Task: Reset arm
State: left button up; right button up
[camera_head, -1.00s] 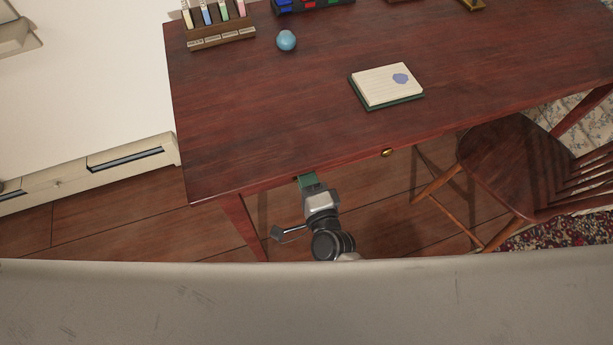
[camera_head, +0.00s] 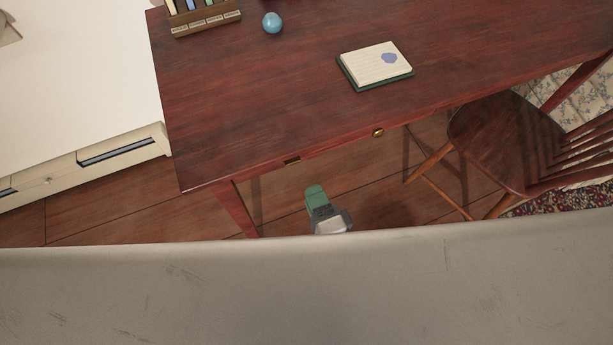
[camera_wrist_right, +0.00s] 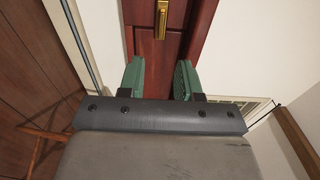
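My right gripper (camera_head: 316,197) shows in the head view below the front edge of the dark red desk (camera_head: 230,120). It is apart from the desk, over the wooden floor. In the right wrist view its two green fingers (camera_wrist_right: 160,78) are spread with an empty gap between them. Beyond them is a reddish wooden front with a brass handle (camera_wrist_right: 171,20), not touched by the fingers. My left gripper is in neither view.
A notebook (camera_head: 375,65), a blue ball (camera_head: 272,23) and a wooden rack (camera_head: 206,21) stand on the desk. A brass knob (camera_head: 377,132) sits on its front edge. A wooden chair (camera_head: 505,140) stands at the right. A white cabinet (camera_head: 80,100) is at the left.

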jog(key=shift+v, duration=0.8)
jog(key=s+d+f+n+g+h+p, duration=0.1)
jog(key=s+d+f+n+g+p, duration=0.2)
jog(key=f, duration=0.4)
jog(key=s+d+f+n+g+h+p, duration=0.1)
jog(key=s+d+f+n+g, duration=0.3)
jog(key=f, duration=0.3)
jog(key=s+d+f+n+g+p, duration=0.25)
jog(key=f+n, duration=0.25)
jog(key=f, duration=0.3)
jog(key=s+d+f+n+g+h+p, duration=0.1)
jog(key=s+d+f+n+g, duration=0.1)
jog(key=s+d, duration=0.3)
jog(key=s+d+f+n+g+h+p, duration=0.2)
jog(key=s+d+f+n+g, duration=0.1)
jog(key=s, duration=0.6)
jog(key=shift+s+d+f+g+h, duration=0.3)
jog(key=shift+s+d+f+g, duration=0.1)
jog(key=shift+d+f+g, duration=0.45)
